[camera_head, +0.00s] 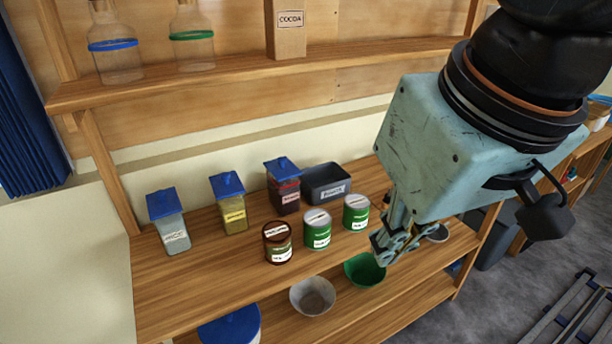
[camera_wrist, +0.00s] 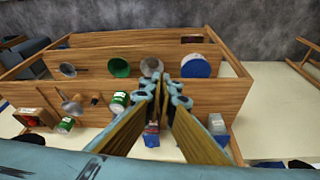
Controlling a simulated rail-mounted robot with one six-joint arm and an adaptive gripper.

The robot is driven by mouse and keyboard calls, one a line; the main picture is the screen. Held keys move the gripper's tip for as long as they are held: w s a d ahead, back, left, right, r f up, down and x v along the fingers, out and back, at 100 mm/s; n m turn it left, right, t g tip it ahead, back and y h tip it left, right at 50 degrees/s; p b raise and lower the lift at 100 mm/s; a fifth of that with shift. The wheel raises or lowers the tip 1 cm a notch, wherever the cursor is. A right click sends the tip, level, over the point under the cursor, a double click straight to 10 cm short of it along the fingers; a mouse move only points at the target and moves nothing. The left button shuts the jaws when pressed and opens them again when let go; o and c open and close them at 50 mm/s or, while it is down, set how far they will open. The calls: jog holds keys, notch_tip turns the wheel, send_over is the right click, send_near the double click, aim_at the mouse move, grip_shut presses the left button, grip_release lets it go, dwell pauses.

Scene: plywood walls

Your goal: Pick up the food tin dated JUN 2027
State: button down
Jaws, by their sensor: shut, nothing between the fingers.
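Three food tins stand upright in a row on the middle shelf in the head view: a dark brown-red tin (camera_head: 278,245), a green tin (camera_head: 317,231) and another green tin (camera_head: 355,213). Each has a white label, and its date print is too small to read. My gripper (camera_head: 384,250) is shut and empty, to the right of the tins and apart from them. In the wrist view, my gripper (camera_wrist: 165,92) points toward the shelf front, with one green tin (camera_wrist: 118,103) left of the fingers and another green tin (camera_wrist: 66,125) farther left. The brown-red tin is not clearly visible there.
Three blue-lidded jars, one grey (camera_head: 174,231), one yellow (camera_head: 234,212) and one dark red (camera_head: 285,193), and a dark bin (camera_head: 327,184) stand behind the tins. Below are a green bowl (camera_head: 365,270), a grey bowl (camera_head: 312,295) and a blue-lidded container (camera_head: 231,326). The middle shelf's left front is clear.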

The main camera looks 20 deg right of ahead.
jog(key=c, duration=1.5)
grip_release()
